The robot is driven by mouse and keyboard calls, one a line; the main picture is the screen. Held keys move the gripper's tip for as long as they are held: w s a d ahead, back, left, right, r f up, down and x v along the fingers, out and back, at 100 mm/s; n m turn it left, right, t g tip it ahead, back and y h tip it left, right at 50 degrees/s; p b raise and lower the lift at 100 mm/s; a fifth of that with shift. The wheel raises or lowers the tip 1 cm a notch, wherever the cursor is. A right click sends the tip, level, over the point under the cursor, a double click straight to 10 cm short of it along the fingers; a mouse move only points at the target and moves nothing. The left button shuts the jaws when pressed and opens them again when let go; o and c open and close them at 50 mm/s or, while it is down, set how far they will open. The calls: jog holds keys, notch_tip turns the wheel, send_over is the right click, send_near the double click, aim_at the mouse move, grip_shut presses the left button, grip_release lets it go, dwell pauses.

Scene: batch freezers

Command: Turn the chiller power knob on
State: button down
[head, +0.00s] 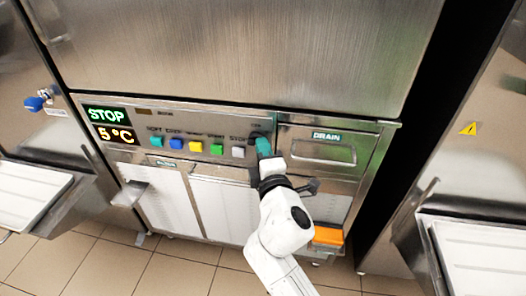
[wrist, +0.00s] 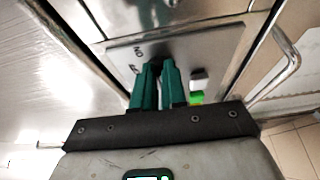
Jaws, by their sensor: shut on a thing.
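The chiller power knob (head: 257,134) is a small dark knob at the right end of the control panel, just right of the white button. In the wrist view the dark knob (wrist: 156,49) shows just beyond my fingertips. My gripper (head: 263,146) reaches up to the panel from below, its teal fingers at the knob. In the wrist view my gripper (wrist: 158,68) has its fingers close together, shut on the knob. The fingers hide most of the knob, so its turned position cannot be read. The panel display (head: 106,114) reads STOP and 5 °C.
A row of coloured buttons (head: 195,146) runs left of the knob. A drawer marked DRAIN (head: 322,152) with a recessed handle is right of it. White trays stand at far left (head: 28,190) and right (head: 480,262). A blue valve handle (head: 37,102) is at left.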

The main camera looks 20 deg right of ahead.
jog(key=shift+f, duration=0.1)
jog(key=c, duration=1.2)
grip_release()
jog(key=v, duration=1)
jog(key=shift+s+a, duration=0.15)
jog(key=shift+s, duration=0.2)
